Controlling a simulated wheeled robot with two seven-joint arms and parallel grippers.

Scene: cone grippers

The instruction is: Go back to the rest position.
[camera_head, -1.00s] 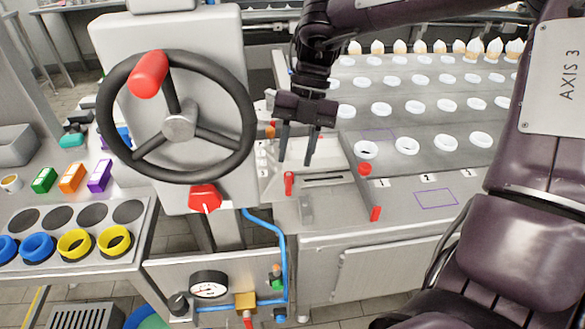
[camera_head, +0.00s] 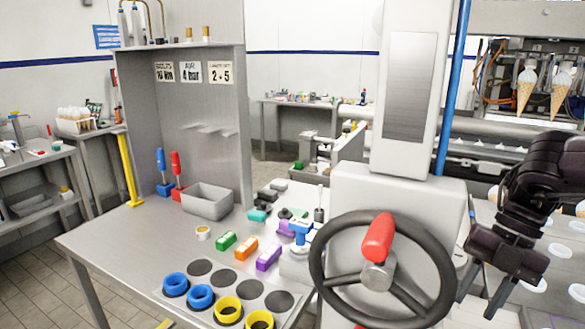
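My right gripper (camera_head: 482,291) is at the right edge region of the head view, pointing down. Its two dark fingers are apart with nothing between them. It is to the right of the black handwheel (camera_head: 383,265) with its red knob (camera_head: 378,236) and does not appear to touch it. Behind and below the gripper is the conveyor with rows of white rings (camera_head: 534,283). My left arm and gripper are not in view.
A steel bench (camera_head: 110,245) at left holds blue rings (camera_head: 201,297), yellow rings (camera_head: 228,310), coloured blocks (camera_head: 246,248) and a grey bin (camera_head: 208,201). A tall white machine column (camera_head: 408,90) rises behind the wheel. Two ice-cream cones (camera_head: 526,85) hang at the upper right.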

